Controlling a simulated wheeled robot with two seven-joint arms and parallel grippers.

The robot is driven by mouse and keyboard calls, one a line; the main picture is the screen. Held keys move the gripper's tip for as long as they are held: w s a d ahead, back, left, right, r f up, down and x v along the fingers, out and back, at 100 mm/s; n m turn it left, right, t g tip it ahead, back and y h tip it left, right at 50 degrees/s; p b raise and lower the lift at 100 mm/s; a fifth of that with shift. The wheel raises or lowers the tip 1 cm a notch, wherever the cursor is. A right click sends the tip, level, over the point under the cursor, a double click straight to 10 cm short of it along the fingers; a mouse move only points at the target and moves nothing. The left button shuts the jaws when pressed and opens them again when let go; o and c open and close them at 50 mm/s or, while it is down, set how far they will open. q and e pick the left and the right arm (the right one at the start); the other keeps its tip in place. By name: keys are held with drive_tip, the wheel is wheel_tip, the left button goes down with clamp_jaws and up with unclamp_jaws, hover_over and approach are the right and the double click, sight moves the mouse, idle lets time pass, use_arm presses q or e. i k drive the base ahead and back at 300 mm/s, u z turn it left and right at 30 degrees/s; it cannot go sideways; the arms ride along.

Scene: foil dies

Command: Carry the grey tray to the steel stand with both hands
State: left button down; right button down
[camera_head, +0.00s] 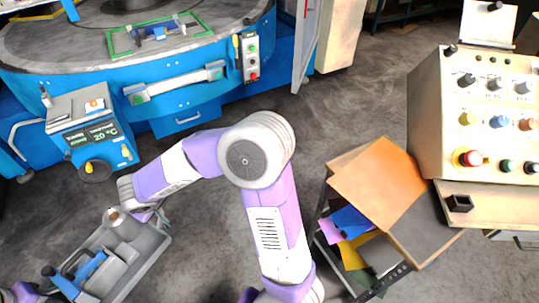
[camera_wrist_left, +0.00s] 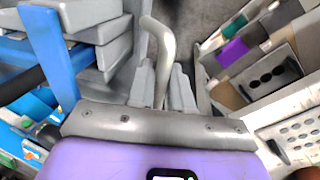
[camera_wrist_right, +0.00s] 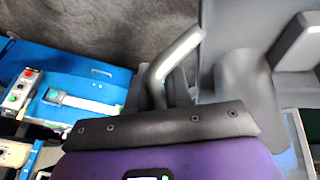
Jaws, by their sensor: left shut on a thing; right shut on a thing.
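The grey tray (camera_head: 147,262) is at the lower left of the head view, with its near end cut off by the picture edge. Grey blocks, a round grey piece and a blue-handled piece (camera_head: 90,268) lie in it. My right gripper (camera_wrist_right: 168,92) is shut on a bent metal handle (camera_wrist_right: 180,55) at the tray's far end. My left gripper (camera_wrist_left: 167,88) is shut on a similar handle (camera_wrist_left: 165,42); in the head view only purple parts of that arm show at the bottom left corner. I cannot make out the steel stand in any view.
A blue machine (camera_head: 190,92) with a round table stands at the upper left, its display box (camera_head: 88,125) close beyond the tray. A control desk (camera_head: 490,110) is at the right. Grey floor (camera_head: 345,110) lies open between.

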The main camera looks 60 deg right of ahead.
sight(383, 183)
drive_tip(key=z, duration=1.1)
drive_tip(key=i, duration=1.05)
drive_tip(key=z, duration=1.2)
